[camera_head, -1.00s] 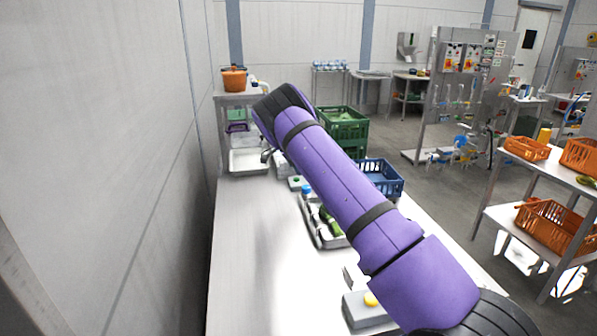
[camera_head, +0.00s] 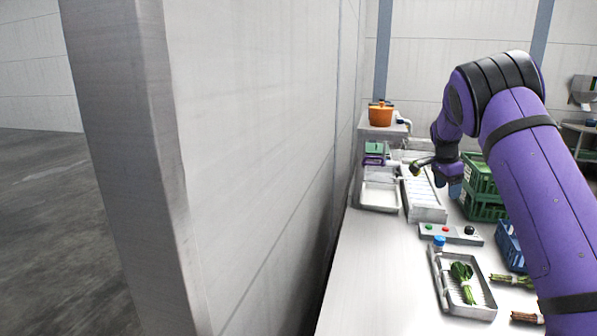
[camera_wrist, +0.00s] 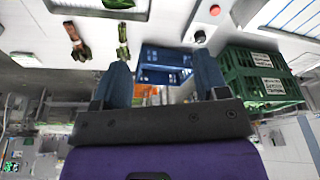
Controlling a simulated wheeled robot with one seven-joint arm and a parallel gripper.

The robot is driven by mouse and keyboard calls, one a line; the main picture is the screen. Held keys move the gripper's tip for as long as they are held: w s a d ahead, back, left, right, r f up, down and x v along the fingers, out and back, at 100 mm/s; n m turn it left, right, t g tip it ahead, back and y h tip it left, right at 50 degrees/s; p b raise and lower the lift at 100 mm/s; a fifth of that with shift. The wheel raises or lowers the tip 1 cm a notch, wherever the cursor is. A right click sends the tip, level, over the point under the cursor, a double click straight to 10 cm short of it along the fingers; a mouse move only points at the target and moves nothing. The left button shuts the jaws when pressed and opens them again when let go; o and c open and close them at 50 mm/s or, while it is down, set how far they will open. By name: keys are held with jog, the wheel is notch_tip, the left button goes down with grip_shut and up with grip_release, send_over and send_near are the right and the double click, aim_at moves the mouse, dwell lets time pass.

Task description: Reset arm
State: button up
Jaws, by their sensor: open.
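My gripper (camera_head: 432,166) hangs from my bent purple arm above the steel table, near the far end of a control box. In the wrist view its two blue fingers (camera_wrist: 164,78) stand wide apart with nothing between them in its grasp. Behind them that view shows a blue crate (camera_wrist: 165,58) and green crates (camera_wrist: 258,78). My upper arm covers part of the right side of the head view.
A tray (camera_head: 478,309) with a green bundle lies on the table (camera_head: 375,290), with more bundles to its right. A wall runs along the left; the near-left tabletop is clear.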

jog(key=s+a+r+n+t+y, duration=0.15)
jog(key=s+a+r+n, duration=0.3)
jog(key=s+r, duration=0.7)
jog(key=s+a+r+n+t+y, duration=0.15)
jog(key=s+a+r+n, duration=0.5)
jog(key=s, duration=0.85)
jog(key=s+a+f+n+t, duration=0.1)
jog(key=s+a+n, duration=0.2)
jog(key=s, duration=0.9)
jog(key=s+a+n, duration=0.2)
jog(key=s+n, duration=0.1)
jog(key=s, duration=1)
jog(key=shift+s+a+f+t, duration=0.2)
jog(key=shift+a+f+t, duration=0.15)
jog(key=shift+a+t, duration=0.05)
